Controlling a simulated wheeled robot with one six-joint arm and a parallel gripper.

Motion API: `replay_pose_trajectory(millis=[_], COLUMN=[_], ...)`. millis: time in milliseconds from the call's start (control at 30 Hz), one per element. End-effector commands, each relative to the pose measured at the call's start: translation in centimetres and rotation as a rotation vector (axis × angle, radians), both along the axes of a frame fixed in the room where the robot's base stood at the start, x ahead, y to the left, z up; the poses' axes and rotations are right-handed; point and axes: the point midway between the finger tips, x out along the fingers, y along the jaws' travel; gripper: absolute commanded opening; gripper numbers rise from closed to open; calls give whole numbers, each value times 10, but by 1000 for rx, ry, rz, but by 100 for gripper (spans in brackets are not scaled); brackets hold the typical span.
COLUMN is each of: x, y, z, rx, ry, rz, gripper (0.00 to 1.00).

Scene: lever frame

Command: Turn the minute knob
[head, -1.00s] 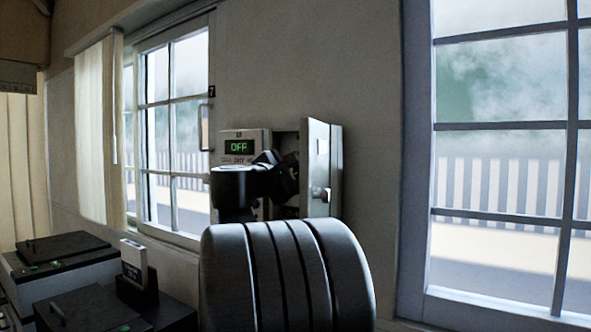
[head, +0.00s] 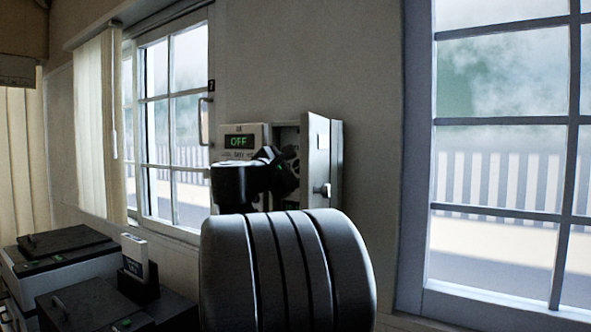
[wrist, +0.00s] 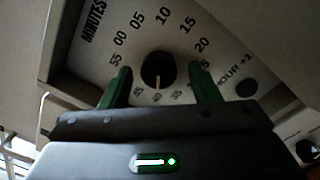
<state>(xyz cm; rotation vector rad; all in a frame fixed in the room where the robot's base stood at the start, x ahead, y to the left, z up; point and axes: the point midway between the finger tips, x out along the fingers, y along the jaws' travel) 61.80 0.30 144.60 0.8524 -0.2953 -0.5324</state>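The minute knob (wrist: 158,70) is a round black knob with a pale pointer line directed down in the wrist view. It sits in the middle of a grey dial plate (wrist: 75,68) lettered MINUTES, with numbers around it. My gripper (wrist: 161,90) is open, with one green finger on each side of the knob's lower part and a gap on both sides. I cannot tell how far the fingertips are from the plate. In the head view my gripper (head: 284,176) is at the open wall box (head: 312,203), and my arm hides the knob.
A dark HOUR +1 button (wrist: 247,88) is right of the knob. The box's open door (head: 318,160) stands close right of my gripper. An OFF display (head: 240,142) is on the left unit. Dark-topped boxes (head: 62,244) stand at lower left.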

Motion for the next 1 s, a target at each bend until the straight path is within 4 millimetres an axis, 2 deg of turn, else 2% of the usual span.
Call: replay_pose_trajectory(millis=[167,267,700,1000], x=[-2,-10,-83,-111], y=[2,7,57,75], z=[0,0,-5,-6], rx=[0,1,1,0], ry=[-1,-2,-1,0], rz=[1,1,6,2], gripper=[56,56,56,56])
